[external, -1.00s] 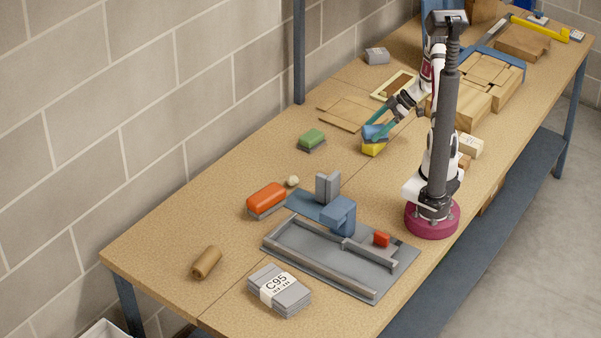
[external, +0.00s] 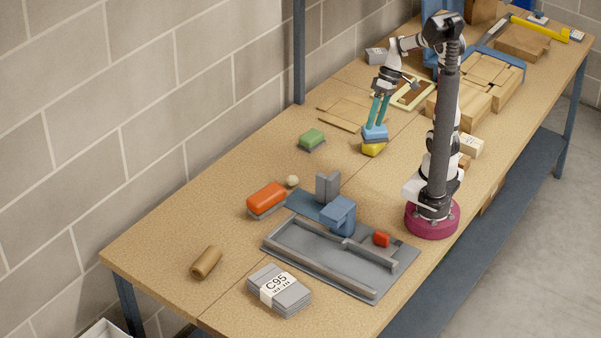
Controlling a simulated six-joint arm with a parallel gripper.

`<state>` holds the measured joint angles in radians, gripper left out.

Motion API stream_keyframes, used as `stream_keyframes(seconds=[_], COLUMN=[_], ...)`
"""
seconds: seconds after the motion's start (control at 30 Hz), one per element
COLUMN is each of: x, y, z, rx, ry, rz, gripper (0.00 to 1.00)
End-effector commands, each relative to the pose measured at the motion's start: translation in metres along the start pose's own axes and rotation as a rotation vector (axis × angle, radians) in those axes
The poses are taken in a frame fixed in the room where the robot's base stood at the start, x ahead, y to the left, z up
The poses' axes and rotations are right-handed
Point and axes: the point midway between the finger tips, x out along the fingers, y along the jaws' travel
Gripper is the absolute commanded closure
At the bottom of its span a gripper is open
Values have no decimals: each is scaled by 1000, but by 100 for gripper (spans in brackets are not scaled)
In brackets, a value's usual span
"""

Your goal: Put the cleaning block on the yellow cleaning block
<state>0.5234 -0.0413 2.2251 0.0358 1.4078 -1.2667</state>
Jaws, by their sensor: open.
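A blue cleaning block (external: 374,134) sits on top of the yellow cleaning block (external: 373,149), near the middle of the bench. The two look stacked, with the blue one a little turned. My gripper (external: 377,120) points down over the blue block with its teal fingers open. The fingertips are right at the blue block's top; I cannot tell whether they touch it. Most of the yellow block's top is hidden under the blue one.
A green block (external: 311,138) and an orange block (external: 267,197) lie to the left. A grey fixture (external: 320,265) and a banded grey stack (external: 279,289) are in front. A framed panel (external: 412,95) and wooden blocks (external: 487,80) stand behind.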

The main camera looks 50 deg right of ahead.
Motion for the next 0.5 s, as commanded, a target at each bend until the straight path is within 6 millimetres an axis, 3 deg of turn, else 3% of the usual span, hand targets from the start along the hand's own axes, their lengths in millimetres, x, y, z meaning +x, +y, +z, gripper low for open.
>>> stream_keyframes(seconds=[0.03,0.13,0.3,0.5], x=[6,17,27,28], y=[-31,-64,-76,-76], z=[19,60,97,102], rx=[100,341,570,616], ry=[-43,-69,-23,-12], rz=[59,178,287,301], gripper=[6,6,6,6])
